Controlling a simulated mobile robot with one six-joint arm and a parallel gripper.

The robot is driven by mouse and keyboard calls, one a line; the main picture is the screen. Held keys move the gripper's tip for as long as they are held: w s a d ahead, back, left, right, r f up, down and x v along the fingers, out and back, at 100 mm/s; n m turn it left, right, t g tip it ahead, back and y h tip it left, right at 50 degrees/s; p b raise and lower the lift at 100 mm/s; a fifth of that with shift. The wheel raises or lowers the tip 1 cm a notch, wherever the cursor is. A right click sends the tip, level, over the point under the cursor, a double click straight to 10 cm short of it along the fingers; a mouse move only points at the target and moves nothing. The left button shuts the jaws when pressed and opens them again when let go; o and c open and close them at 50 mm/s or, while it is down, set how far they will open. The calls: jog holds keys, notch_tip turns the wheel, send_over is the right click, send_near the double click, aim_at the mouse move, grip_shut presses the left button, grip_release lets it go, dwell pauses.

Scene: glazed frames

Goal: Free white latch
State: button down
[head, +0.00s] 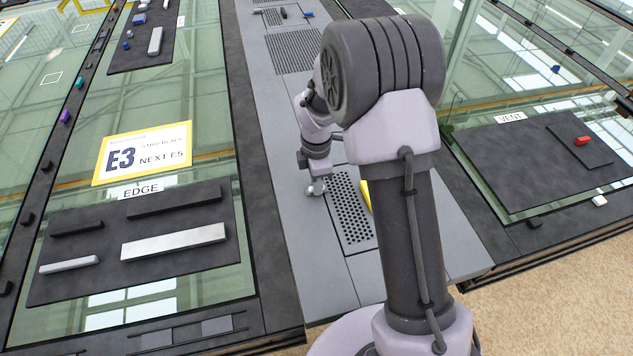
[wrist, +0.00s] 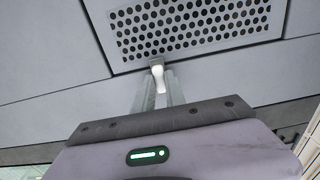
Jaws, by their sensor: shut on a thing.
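The white latch (wrist: 158,77) is a small pale tab at the near edge of a perforated grille panel (wrist: 195,30) in the wrist view. My gripper (wrist: 159,92) has its two grey fingers on either side of the latch and is shut on it. The latch's upper end meets a small grey piece at the panel edge. In the head view, my gripper (head: 316,187) is low over the grey walkway, at the left edge of the grille panel (head: 350,212). The latch cannot be made out there.
My arm hides part of the walkway (head: 285,150) and a yellow item (head: 366,195) beside the grille. A dark tray labelled EDGE (head: 140,275) with several bars lies left. A dark VENT board (head: 500,180) with a red piece (head: 582,141) lies right.

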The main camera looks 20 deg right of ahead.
jog(key=m, duration=0.4)
jog(key=shift+m, duration=0.4)
jog(key=m, duration=0.4)
jog(key=shift+m, duration=0.3)
jog(key=m+b, duration=0.1)
jog(key=m, duration=0.3)
jog(key=shift+m+b, duration=0.5)
jog(key=shift+m, duration=1.8)
jog(key=c, duration=1.4)
grip_release()
